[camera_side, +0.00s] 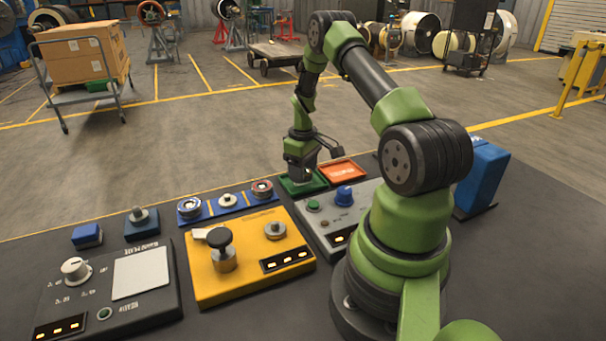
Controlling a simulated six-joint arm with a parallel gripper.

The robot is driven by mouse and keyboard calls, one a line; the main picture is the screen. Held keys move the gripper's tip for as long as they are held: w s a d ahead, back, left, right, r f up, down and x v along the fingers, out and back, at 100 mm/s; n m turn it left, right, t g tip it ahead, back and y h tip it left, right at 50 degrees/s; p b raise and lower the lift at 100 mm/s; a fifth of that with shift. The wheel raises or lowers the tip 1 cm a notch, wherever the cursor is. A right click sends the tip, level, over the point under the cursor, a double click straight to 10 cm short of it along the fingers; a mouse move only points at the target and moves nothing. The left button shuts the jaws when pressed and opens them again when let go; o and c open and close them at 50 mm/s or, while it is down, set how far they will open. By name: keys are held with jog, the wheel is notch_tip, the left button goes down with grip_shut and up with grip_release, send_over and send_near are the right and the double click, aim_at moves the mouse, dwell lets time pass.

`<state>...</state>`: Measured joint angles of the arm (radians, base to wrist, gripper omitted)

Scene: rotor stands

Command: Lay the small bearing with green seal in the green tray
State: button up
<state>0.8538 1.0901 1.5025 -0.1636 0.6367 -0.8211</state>
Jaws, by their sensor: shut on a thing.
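My gripper (301,177) points down over the green tray (318,187), low and close to its floor. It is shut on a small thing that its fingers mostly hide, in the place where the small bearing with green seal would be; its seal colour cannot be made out. I cannot tell whether the held thing touches the tray. No green-sealed bearing shows among the bearings on the blue rack (209,210).
The rack holds a blue-ringed bearing (190,207), a pale-centred one (228,200) and a red-ringed one (262,189). An orange tray (342,171) adjoins the green one. A yellow fixture (212,285), a grey panel (328,222) and a heating-plate unit (110,293) stand in front.

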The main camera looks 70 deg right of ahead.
jog(key=shift+f, duration=0.75)
jog(key=shift+f, duration=0.15)
jog(key=o, duration=0.8)
jog(key=shift+c, duration=0.2)
